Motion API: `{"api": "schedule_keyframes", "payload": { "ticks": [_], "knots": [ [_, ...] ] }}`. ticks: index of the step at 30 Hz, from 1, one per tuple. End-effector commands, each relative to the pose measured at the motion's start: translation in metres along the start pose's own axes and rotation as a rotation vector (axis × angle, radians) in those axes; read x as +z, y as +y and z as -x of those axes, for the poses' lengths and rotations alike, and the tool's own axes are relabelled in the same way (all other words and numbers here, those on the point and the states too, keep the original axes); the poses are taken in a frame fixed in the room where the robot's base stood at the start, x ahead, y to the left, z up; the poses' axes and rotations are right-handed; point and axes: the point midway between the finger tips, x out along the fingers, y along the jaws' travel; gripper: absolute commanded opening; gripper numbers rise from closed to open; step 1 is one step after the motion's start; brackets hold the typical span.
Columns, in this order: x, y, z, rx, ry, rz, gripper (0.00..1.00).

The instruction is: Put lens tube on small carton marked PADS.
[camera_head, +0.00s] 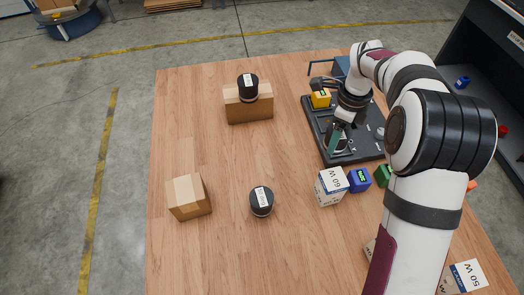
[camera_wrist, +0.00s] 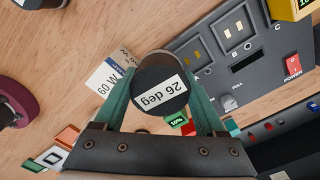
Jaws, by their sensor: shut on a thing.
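My gripper (camera_head: 338,138) is low over the dark instrument panel on the right half of the table in the head view. In the wrist view my gripper (camera_wrist: 160,95) has its teal fingers shut on a black lens tube (camera_wrist: 152,71) whose white label reads "26 deg". In the head view the tube is mostly hidden by the fingers. Two plain brown cartons are in the head view: one at the back (camera_head: 249,110) with a black cylinder (camera_head: 248,84) on top, and one at front left (camera_head: 188,203) with a bare top. I cannot read PADS on either.
Another black cylinder (camera_head: 262,206) stands on the table. The panel (camera_head: 318,122) carries a yellow block (camera_head: 320,99). The table's middle is mostly clear.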

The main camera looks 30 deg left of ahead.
Motion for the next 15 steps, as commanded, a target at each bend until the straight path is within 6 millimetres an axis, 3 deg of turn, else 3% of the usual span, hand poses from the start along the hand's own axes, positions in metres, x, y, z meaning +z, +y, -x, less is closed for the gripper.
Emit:
{"api": "schedule_keyframes", "payload": {
  "ticks": [5,8,12,15],
  "knots": [
    [0.041,0.029,0.019,-0.003,-0.001,0.144,0.00],
    [0.075,0.061,0.037,-0.003,-0.002,0.283,0.00],
    [0.121,0.121,0.064,-0.003,-0.002,0.512,0.00],
    [0.144,0.165,0.082,-0.003,-0.002,0.670,0.00]
  ]
}}
